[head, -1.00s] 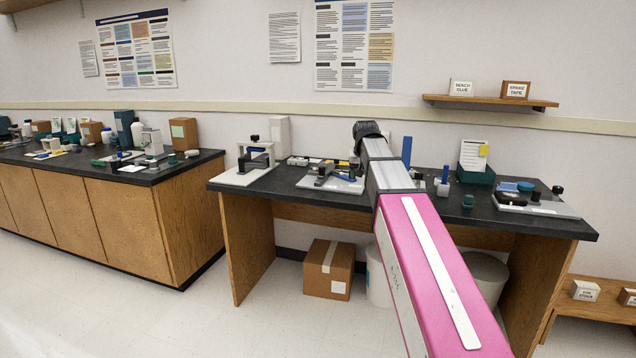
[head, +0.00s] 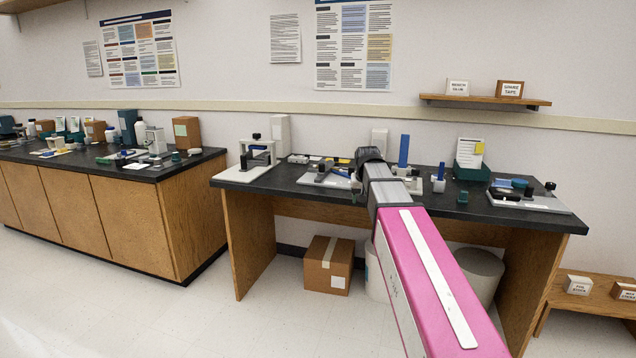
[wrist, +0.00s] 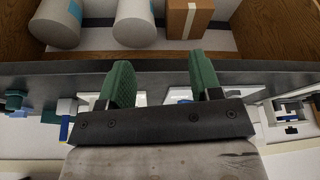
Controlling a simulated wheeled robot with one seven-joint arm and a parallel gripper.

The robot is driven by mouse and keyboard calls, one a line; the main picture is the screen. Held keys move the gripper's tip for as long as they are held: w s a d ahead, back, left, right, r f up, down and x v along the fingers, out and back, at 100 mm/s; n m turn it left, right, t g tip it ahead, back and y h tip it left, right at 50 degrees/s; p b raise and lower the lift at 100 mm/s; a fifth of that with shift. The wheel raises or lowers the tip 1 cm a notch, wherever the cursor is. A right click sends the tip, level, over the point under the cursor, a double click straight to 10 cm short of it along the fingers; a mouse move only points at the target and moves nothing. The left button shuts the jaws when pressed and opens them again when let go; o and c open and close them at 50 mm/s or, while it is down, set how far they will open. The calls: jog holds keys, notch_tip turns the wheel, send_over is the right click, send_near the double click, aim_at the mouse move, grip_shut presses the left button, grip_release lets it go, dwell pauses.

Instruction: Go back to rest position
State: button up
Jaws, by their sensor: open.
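My gripper shows in the wrist view (wrist: 160,85), with two green fingers apart and nothing between them. Behind the fingers in that view is the dark edge of the bench (wrist: 40,72), and the picture appears upside down. In the head view my arm reaches out from the bottom over the middle of the dark-topped bench (head: 540,213). The gripper's fingers are hidden there behind the arm.
On the bench are a white press-like stand (head: 246,170), a grey plate with tools (head: 322,180), a blue upright post (head: 404,150), a green card holder (head: 472,170) and a right-hand tray (head: 540,200). A cardboard box (head: 328,265) and bins (head: 480,272) stand below.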

jog(key=s+d+f+g, duration=0.1)
jog(key=s+f+g, duration=0.1)
jog(key=s+f, duration=1)
jog(key=s+d+f+g, duration=0.1)
jog(key=s+f, duration=1.1)
jog(key=f, duration=0.6)
jog(key=shift+s+d+n+g, duration=0.25)
jog(key=shift+d+n+g, duration=0.05)
jog(key=shift+g, duration=0.1)
jog(key=shift+d, duration=0.1)
